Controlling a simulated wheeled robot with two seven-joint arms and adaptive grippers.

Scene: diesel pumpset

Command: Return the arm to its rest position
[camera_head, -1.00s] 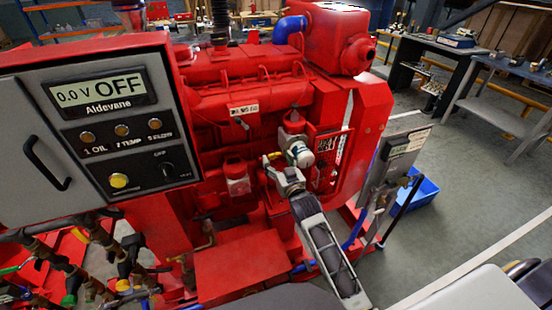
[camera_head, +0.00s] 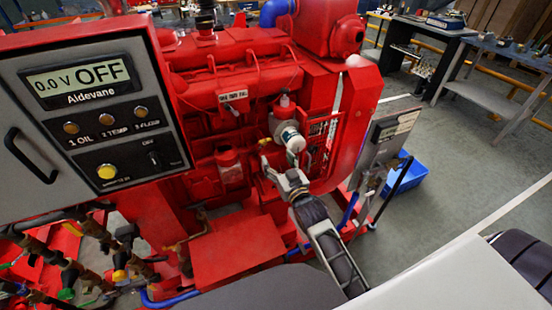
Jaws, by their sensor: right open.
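My right arm comes up from the bottom right in the head view, and its gripper (camera_head: 272,172) is in front of the red diesel engine (camera_head: 240,90). The gripper is open and small in the picture. A white cylindrical filter (camera_head: 293,138) on the engine is just above and to the right of the gripper; I cannot tell whether they touch. My left gripper is not in view.
The grey control panel (camera_head: 85,150) reading OFF stands at the left. Pipes and valves (camera_head: 75,265) fill the lower left. A grey stand (camera_head: 375,160) and a blue bin (camera_head: 405,182) are right of the engine.

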